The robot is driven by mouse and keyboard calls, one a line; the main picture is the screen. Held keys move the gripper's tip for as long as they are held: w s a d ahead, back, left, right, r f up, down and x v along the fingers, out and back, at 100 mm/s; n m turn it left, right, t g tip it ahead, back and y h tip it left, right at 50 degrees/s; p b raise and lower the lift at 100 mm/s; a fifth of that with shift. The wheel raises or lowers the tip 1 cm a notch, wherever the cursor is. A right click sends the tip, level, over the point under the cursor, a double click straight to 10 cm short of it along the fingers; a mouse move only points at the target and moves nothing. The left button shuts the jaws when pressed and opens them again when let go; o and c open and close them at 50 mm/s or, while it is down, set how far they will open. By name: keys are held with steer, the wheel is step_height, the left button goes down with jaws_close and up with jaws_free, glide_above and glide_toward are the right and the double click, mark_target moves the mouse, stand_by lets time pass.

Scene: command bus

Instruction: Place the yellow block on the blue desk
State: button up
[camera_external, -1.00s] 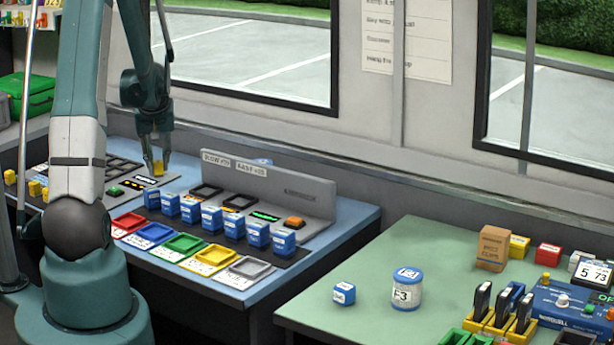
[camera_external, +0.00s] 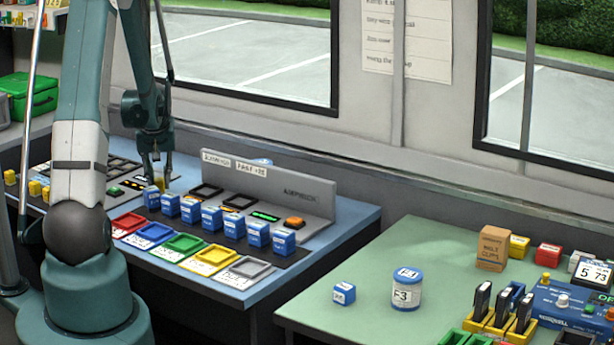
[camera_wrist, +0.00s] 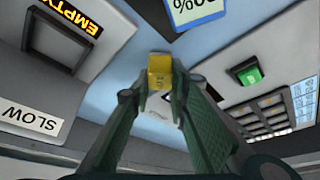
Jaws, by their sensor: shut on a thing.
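The yellow block (camera_wrist: 160,72) is between my gripper's fingertips in the wrist view, and my gripper (camera_wrist: 158,85) is shut on it. Blue desk surface (camera_wrist: 125,75) shows around and beneath the block. In the external view my gripper (camera_external: 160,183) is low over the far left part of the blue desk (camera_external: 350,218), behind the row of blue blocks. The block (camera_external: 160,184) shows only as a small yellow patch there. I cannot tell whether it touches the desk.
Several blue blocks (camera_external: 211,217) stand in a row in front of the grey panel (camera_external: 290,187). Coloured trays (camera_external: 184,246) line the desk's front. A dark control panel (camera_external: 125,185) with a green button (camera_wrist: 249,75) lies close to my gripper. A green table (camera_external: 370,265) stands at right.

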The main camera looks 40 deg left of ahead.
steer(key=shift+f, duration=0.35)
steer(key=shift+f, duration=0.1)
steer(key=o, duration=0.9)
steer(key=shift+o, duration=0.2)
steer(key=p+v, duration=0.1)
steer(key=v, duration=1.1)
steer(key=shift+p, duration=0.4)
steer(key=shift+d, duration=0.1)
